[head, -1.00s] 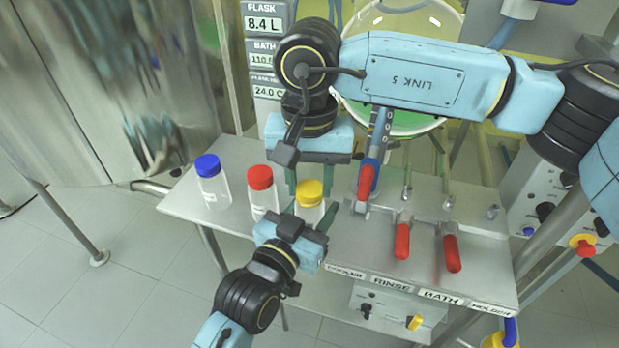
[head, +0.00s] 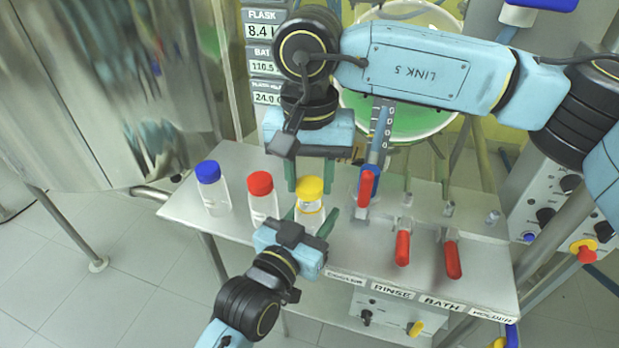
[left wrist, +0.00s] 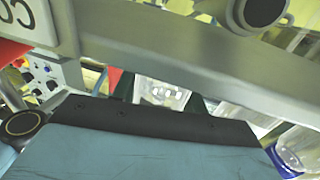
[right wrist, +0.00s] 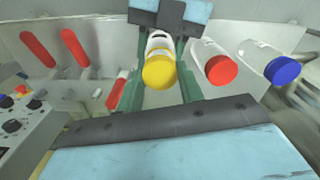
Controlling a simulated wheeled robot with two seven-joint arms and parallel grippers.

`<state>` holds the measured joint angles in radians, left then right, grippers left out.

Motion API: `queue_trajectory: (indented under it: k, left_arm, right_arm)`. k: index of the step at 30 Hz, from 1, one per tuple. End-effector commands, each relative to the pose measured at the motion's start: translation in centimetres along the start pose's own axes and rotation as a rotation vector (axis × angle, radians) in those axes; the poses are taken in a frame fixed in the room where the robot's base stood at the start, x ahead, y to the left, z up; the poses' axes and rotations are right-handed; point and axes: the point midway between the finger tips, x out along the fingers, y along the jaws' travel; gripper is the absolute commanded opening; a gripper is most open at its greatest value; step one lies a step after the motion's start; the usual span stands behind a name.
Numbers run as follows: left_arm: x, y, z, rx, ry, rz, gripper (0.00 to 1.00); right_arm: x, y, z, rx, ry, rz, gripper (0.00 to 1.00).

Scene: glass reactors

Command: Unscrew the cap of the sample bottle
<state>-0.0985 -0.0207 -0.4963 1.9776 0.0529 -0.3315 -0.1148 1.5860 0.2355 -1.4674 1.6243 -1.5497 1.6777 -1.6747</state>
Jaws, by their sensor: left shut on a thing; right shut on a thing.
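The sample bottle (head: 308,219) is clear with a yellow cap (head: 310,187) and stands at the front of the bench. My right gripper (head: 311,184) reaches down from above and is shut on the cap, its green fingers on either side. The cap also shows between them in the right wrist view (right wrist: 159,71). My left gripper (head: 307,222) comes from the front and is shut on the bottle's body. A pale neck area shows under the cap; I cannot tell whether cap and bottle still touch. In the left wrist view the clear bottle (left wrist: 160,93) is partly hidden.
A red-capped bottle (head: 262,198) and a blue-capped bottle (head: 213,190) stand to the left on the bench (head: 190,208). Red-handled valves (head: 402,248) stand to the right. A green-filled glass vessel (head: 410,120) is behind my right arm.

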Motion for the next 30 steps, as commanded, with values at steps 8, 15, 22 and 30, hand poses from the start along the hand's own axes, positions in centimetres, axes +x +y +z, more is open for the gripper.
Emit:
queue_trajectory:
  k: [8,15,22,30]
  left_arm:
    - [0.0,0.0,0.1,0.000,-0.001,0.000,0.00]
    - [0.0,0.0,0.1,0.000,-0.001,0.000,0.00]
    - [0.0,0.0,0.1,0.000,-0.001,0.000,0.00]
    - [0.0,0.0,0.0,0.000,-0.001,0.000,0.58]
  right_arm:
    - [-0.1,0.0,0.0,0.000,0.000,0.000,0.10]
    - [-2.0,-0.1,-0.1,0.000,0.003,-0.002,0.10]
    - [-4.1,0.0,0.0,0.000,0.000,-0.001,0.10]
    - [-4.0,0.0,0.0,0.000,0.000,0.000,0.10]
